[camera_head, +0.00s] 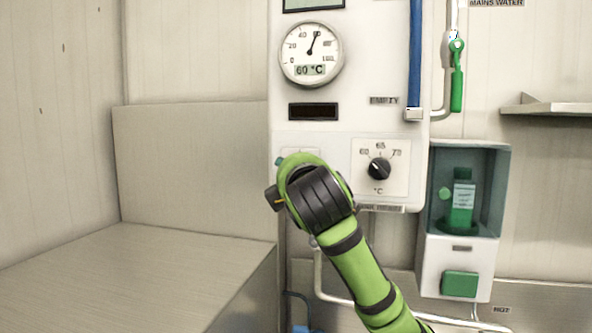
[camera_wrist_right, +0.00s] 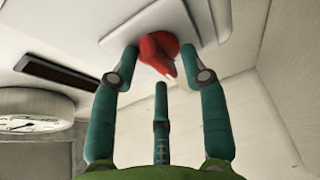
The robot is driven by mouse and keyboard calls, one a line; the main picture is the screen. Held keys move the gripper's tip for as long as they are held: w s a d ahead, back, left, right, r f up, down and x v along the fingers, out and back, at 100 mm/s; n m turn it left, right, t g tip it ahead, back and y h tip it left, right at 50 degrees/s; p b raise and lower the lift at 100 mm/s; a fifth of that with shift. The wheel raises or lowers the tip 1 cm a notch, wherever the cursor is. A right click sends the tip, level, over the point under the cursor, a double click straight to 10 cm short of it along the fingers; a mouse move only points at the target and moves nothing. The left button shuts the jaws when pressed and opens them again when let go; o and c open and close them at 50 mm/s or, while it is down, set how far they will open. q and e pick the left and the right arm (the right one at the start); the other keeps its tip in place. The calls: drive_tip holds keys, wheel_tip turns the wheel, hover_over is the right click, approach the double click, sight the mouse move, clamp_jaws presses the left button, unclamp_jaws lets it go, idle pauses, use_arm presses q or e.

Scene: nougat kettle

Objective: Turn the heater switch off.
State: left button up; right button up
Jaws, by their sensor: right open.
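The heater switch is a red knob (camera_wrist_right: 158,50) with a pointed tip, on a pale plate, in the right wrist view. My right gripper (camera_wrist_right: 160,58) is open, with one teal finger on each side of the knob and a third finger below it. The tips look close to the knob; I cannot tell whether they touch. In the head view my right wrist (camera_head: 316,192) covers the knob, and only the plate's upper edge shows on the white heater panel (camera_head: 350,142). My left gripper is not in view.
A dial gauge (camera_head: 311,54) reading 60 °C sits above a dark display (camera_head: 313,111). A black temperature knob (camera_head: 379,168) is close to the right of my wrist. A glass-fronted dispenser (camera_head: 467,190) and a green-handled tap (camera_head: 457,85) are further right. A bare counter (camera_head: 120,285) lies left.

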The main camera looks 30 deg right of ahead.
drive_tip(key=v, duration=0.7)
drive_tip(key=shift+s+a, duration=0.15)
drive_tip(key=shift+s, duration=0.1)
